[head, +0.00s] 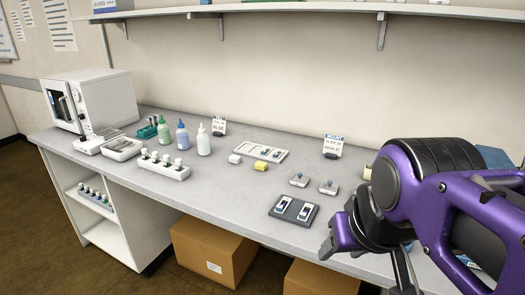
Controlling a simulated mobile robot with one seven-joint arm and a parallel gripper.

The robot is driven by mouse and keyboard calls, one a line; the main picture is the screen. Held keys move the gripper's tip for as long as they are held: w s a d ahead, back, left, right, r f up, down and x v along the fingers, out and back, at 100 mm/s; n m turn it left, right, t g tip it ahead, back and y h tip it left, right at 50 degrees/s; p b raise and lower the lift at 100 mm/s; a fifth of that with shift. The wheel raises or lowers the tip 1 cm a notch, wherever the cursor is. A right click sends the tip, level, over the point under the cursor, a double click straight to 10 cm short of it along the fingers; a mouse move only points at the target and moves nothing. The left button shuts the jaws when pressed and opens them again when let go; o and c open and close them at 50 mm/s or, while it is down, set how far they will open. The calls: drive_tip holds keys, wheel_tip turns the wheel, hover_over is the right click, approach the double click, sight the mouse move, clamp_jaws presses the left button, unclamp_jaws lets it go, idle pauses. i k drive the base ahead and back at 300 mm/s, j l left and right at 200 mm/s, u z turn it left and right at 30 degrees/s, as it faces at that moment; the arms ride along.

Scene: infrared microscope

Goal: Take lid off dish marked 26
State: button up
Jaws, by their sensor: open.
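No number 26 can be read on anything in the head view. Two small, pale, squarish pieces with dark knobs on top, a left one (299,180) and a right one (328,187), sit apart on the bench; they may be lidded dishes, but I cannot tell. My gripper (402,275) is at the lower right, over the front edge of the bench, to the right of and nearer than these pieces. It is open, and its fingertips are partly cut off by the lower frame edge. I see nothing held in it. My purple arm hides the right part of the bench.
A dark tray (281,207) with two slides lies near the front edge. Behind are a white slide holder (270,150), a yellow block (261,166) and a sign (333,146). Bottles, a vial rack (152,165) and a white oven-like machine (104,97) stand left. Boxes sit below.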

sight(300, 178)
drive_tip(key=i+j, duration=0.4)
drive_tip(key=j, duration=0.2)
drive_tip(key=i+j+z, duration=0.1)
drive_tip(key=j, duration=0.25)
drive_tip(key=i+j+z, duration=0.15)
drive_tip(key=i+j, duration=0.15)
drive_tip(key=j, duration=0.1)
